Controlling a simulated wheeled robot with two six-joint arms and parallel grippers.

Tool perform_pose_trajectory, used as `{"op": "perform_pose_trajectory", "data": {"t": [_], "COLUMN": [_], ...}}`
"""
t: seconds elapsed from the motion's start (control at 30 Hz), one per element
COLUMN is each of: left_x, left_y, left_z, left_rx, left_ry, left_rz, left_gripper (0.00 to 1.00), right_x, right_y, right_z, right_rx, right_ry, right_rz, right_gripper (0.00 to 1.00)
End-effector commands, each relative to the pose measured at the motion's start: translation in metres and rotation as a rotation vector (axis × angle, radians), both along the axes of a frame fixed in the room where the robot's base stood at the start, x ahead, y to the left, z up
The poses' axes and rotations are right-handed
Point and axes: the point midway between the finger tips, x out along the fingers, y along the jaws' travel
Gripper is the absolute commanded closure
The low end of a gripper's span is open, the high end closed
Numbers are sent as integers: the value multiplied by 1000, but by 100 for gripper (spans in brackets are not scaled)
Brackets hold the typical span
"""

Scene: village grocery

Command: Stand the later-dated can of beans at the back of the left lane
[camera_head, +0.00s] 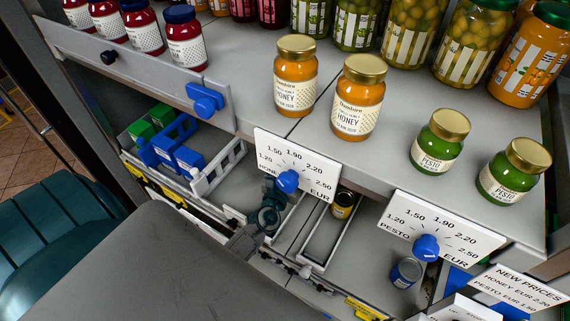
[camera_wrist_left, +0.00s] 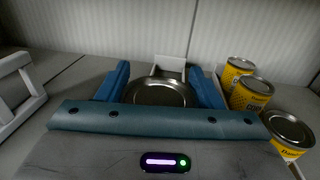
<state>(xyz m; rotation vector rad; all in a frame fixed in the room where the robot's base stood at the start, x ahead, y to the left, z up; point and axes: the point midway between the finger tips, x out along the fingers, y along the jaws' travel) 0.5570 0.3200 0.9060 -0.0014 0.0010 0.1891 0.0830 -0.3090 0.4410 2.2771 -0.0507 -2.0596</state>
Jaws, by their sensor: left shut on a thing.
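My left gripper (camera_head: 268,214) reaches into the lower shelf, under the honey price card. In the left wrist view its two blue fingers (camera_wrist_left: 160,88) are closed on the sides of a can (camera_wrist_left: 160,93). Only the can's round metal lid shows, so its label and date are hidden. A white end piece (camera_wrist_left: 172,63) stands just behind the can, and a white lane rail (camera_head: 290,217) runs right of the gripper. I cannot tell whether the can touches the shelf. A blue-labelled can (camera_head: 405,272) stands farther right. My right gripper is not in view.
Yellow-labelled cans (camera_wrist_left: 252,92) stand close to the right finger; one yellow can (camera_head: 343,205) shows in the neighbouring lane. A white rack (camera_head: 217,170) is to the left. The upper shelf, with honey jars (camera_head: 358,97) and price cards (camera_head: 297,163), overhangs the gripper.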

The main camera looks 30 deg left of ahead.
Motion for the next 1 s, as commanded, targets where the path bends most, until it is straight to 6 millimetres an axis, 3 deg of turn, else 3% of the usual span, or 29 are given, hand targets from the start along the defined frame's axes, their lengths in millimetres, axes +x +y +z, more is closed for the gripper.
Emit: {"op": "perform_pose_trajectory", "data": {"t": [0.8,0.87,1.0], "left_x": [116,114,114], "left_y": [7,7,7], "left_z": [1,-16,-29], "left_rx": [1,1,0], "left_ry": [-2,0,-1], "left_rz": [0,0,0], "left_gripper": [70,70,70], "right_x": [-1,-1,-1], "right_y": [-3,-4,-5], "right_z": [-3,-19,-34], "right_rx": [-3,-4,-5], "right_ry": [1,1,1], "right_rz": [1,2,1], "right_gripper": [64,64,64]}}
